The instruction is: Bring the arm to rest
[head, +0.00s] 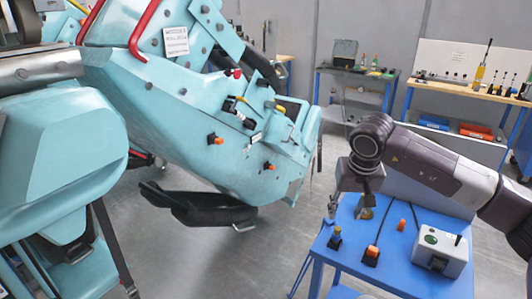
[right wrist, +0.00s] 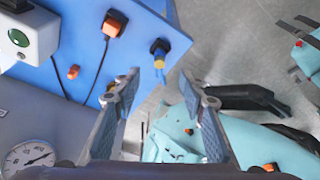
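My right arm (head: 430,168) comes in from the right in the head view and bends down at the wrist. Its gripper (head: 350,208) hangs over the left part of a blue table (head: 335,254). In the right wrist view the two fingers of this gripper (right wrist: 163,86) stand apart with nothing between them. Beyond the fingertips, a black and yellow plug (right wrist: 158,48) stands near the table edge, apart from the fingers. My left gripper is not in view.
The teal coaster train (head: 200,105) fills the left and middle. Orange plugs (head: 371,255) with a black cable and a grey control box (head: 440,251) with a green button are on the blue table. Workbenches (head: 455,90) stand at the back. Grey floor (head: 265,240) is clear between train and table.

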